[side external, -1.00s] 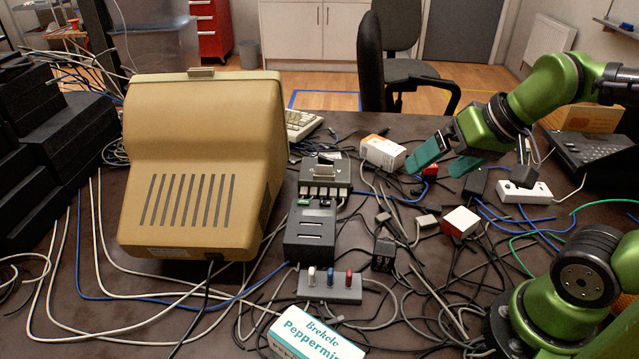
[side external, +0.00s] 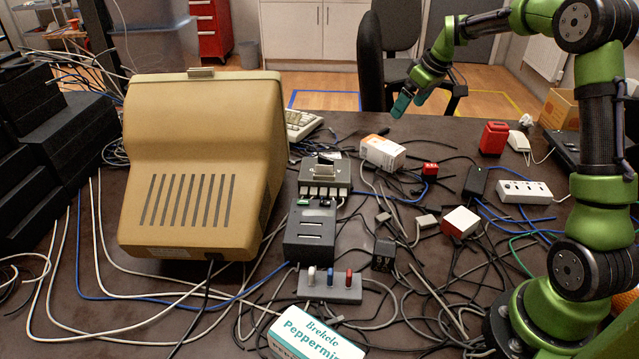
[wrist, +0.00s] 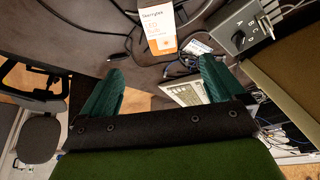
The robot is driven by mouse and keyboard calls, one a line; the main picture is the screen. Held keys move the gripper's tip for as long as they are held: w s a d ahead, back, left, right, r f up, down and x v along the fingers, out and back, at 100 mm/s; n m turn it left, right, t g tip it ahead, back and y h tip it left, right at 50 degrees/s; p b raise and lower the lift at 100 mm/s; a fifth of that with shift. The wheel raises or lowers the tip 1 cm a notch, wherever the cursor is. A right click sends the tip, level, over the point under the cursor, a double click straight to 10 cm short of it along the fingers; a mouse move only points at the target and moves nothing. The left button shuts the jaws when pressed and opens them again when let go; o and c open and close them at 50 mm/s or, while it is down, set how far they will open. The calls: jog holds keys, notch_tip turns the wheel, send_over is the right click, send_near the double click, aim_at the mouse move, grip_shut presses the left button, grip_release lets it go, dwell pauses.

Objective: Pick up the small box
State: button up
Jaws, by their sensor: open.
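A small white box with an orange side (side external: 383,152) lies on the table amid cables, right of the computer. It also shows in the wrist view as a white and orange printed box (wrist: 158,32), beyond and between my fingertips. My gripper (side external: 402,104) has teal fingers and hangs in the air above and behind the box, touching nothing. In the wrist view my gripper (wrist: 160,72) is open and empty. A smaller white and red box (side external: 460,222) and a Peppermint box (side external: 312,335) are on the table too.
The beige computer (side external: 200,160) stands left of the box. A grey switch unit (side external: 324,178) is close on its left. A red container (side external: 494,138) and a power strip (side external: 525,191) are to the right. Tangled cables cover the table; a chair (side external: 372,80) stands behind.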

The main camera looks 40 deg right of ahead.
aim_at(384, 144)
jog(key=x, duration=1.1)
jog(key=shift+w+f, duration=0.1)
jog(key=shift+f, duration=0.3)
jog(key=x, duration=0.5)
jog(key=shift+a, duration=0.1)
jog(key=shift+f, duration=0.3)
jog(key=c, duration=1)
jog(key=shift+c, duration=0.2)
jog(key=shift+r, duration=0.15)
